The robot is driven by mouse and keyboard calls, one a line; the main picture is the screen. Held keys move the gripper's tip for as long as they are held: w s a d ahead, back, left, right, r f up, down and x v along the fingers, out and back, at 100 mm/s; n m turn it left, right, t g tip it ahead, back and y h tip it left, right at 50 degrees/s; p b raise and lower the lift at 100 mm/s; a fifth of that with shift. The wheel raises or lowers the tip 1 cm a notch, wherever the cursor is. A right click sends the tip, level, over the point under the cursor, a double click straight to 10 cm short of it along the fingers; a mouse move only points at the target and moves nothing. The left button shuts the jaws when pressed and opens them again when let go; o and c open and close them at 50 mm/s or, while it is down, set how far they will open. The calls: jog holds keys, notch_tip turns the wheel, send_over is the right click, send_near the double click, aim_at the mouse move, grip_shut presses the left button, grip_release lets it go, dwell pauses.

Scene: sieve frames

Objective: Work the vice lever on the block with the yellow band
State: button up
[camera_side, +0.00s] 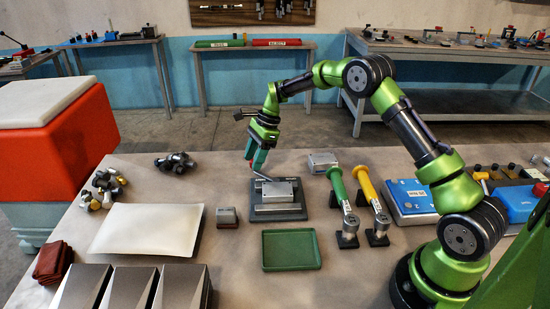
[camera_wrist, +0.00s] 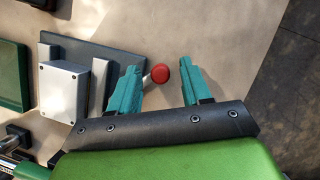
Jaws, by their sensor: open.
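The vice (camera_side: 279,212) is a dark base plate with grey jaws, and a silver-grey block (camera_side: 277,190) sits in it. In the wrist view the vice plate (camera_wrist: 110,55) and block (camera_wrist: 62,92) lie left of my gripper. I cannot make out a yellow band on this block. The vice lever's round red knob (camera_wrist: 160,73) shows between my two teal fingers in the wrist view, nearer the left finger. My gripper (camera_side: 257,166) is open, with its fingers pointing down at the far left side of the vice. Whether a finger touches the lever is not clear.
Another silver block (camera_side: 322,160) stands behind the vice. A green-handled tool (camera_side: 338,184) and a yellow-handled tool (camera_side: 369,189) stand to its right. A green tray (camera_side: 291,249) lies in front, and a small grey-red block (camera_side: 227,216) at left.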

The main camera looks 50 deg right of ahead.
grip_shut()
dwell(0.3)
jog(key=shift+d, duration=0.1)
